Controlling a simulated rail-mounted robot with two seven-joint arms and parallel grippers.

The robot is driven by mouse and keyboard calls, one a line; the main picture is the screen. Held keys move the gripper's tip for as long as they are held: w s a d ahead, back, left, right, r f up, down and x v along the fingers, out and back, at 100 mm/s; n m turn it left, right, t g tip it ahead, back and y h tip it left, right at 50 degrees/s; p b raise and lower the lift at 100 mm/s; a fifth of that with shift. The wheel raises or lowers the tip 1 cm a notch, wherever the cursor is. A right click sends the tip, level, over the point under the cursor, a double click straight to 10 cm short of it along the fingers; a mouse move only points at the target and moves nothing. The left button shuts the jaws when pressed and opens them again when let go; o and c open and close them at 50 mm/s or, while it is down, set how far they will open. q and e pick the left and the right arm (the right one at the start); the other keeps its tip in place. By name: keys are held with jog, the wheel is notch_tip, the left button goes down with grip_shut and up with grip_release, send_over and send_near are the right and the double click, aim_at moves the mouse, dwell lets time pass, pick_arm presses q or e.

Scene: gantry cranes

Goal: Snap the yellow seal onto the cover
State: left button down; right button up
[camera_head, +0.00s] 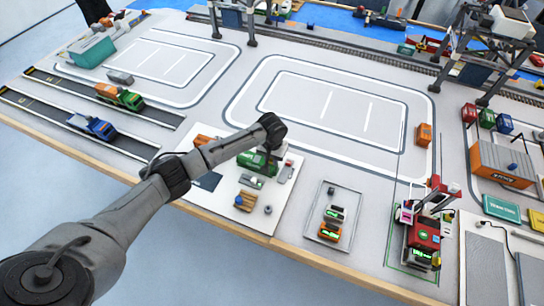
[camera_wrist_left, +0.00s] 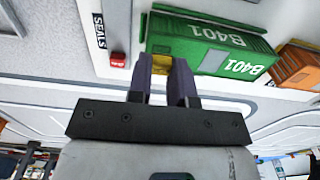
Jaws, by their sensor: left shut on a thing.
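My left gripper (camera_head: 270,148) is over the white board beside the green container (camera_head: 252,163) in the head view. In the left wrist view its dark fingers (camera_wrist_left: 166,80) are shut on the yellow seal (camera_wrist_left: 160,63), of which only a small part shows between the tips. The seal is right by the left end of the green container marked B401 (camera_wrist_left: 212,50); I cannot tell whether they touch. I cannot make out the cover as a separate part. My right gripper is not in view.
A red seal (camera_wrist_left: 117,59) sits beside the SEALS label. An orange container (camera_wrist_left: 300,62) is just right of the green one. The white board (camera_head: 222,208) also carries a wooden pallet (camera_head: 246,201). A tray with small vehicles (camera_head: 319,228) lies to the right.

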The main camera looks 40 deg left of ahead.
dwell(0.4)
pick_arm(q)
jog(key=shift+p, duration=0.6)
dwell(0.9)
jog(key=shift+p, duration=0.4)
jog(key=shift+f, duration=0.15)
dwell(0.3)
jog(key=shift+f, duration=0.3)
dwell(0.5)
jog(key=shift+c, duration=2.4)
grip_release()
jog(key=shift+r, duration=0.15)
